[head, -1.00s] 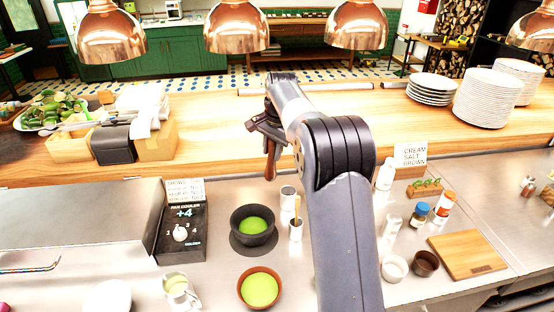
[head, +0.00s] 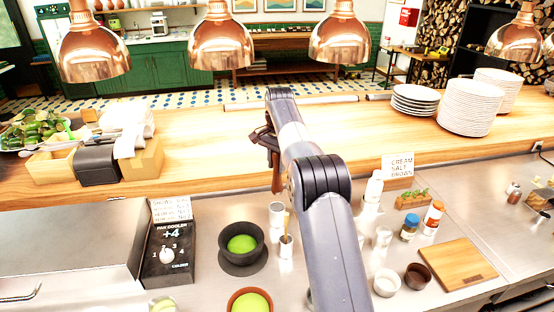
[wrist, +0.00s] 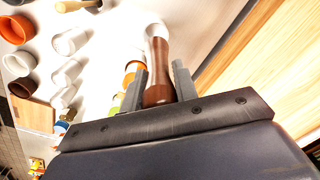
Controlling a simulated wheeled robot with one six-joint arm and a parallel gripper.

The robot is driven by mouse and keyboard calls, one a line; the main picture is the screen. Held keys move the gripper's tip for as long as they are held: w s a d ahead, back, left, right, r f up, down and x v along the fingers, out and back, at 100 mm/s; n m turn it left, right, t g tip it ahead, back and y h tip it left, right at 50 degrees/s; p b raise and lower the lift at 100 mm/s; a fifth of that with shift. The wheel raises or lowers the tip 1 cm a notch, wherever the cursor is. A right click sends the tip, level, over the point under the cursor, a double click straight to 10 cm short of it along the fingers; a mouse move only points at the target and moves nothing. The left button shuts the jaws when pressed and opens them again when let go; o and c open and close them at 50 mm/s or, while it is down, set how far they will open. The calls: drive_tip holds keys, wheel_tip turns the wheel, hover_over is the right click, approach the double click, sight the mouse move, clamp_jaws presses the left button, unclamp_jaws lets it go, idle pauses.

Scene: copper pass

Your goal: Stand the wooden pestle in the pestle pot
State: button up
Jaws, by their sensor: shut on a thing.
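My gripper (head: 268,140) is shut on the wooden pestle (head: 277,176), which hangs roughly upright, dark brown end down, above the steel counter. In the wrist view the pestle (wrist: 158,80) sits between the two fingers (wrist: 158,88). A pale, narrow cup (head: 277,214), apparently the pestle pot, stands on the counter below the pestle, apart from it. In the wrist view a pale cup (wrist: 155,32) shows just past the pestle's far end. A second pale cup (head: 286,246) in front of it holds a thin wooden stick. The pot's inside is hard to see.
Jars and bottles (head: 410,227) and a board (head: 456,264) lie right. The raised wooden counter (head: 215,140) is behind; copper lamps (head: 221,45) hang above.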

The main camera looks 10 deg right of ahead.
sight(277, 188)
drive_tip(key=shift+f, duration=2.1)
drive_tip(key=shift+f+b, duration=1)
drive_tip(key=shift+f, duration=2.15)
drive_tip(key=o, duration=1)
drive_tip(key=shift+o, duration=0.2)
drive_tip(key=r, duration=1.1)
drive_tip(key=shift+s+d, duration=0.15)
drive_tip(key=shift+s, duration=0.05)
drive_tip(key=shift+f, duration=0.2)
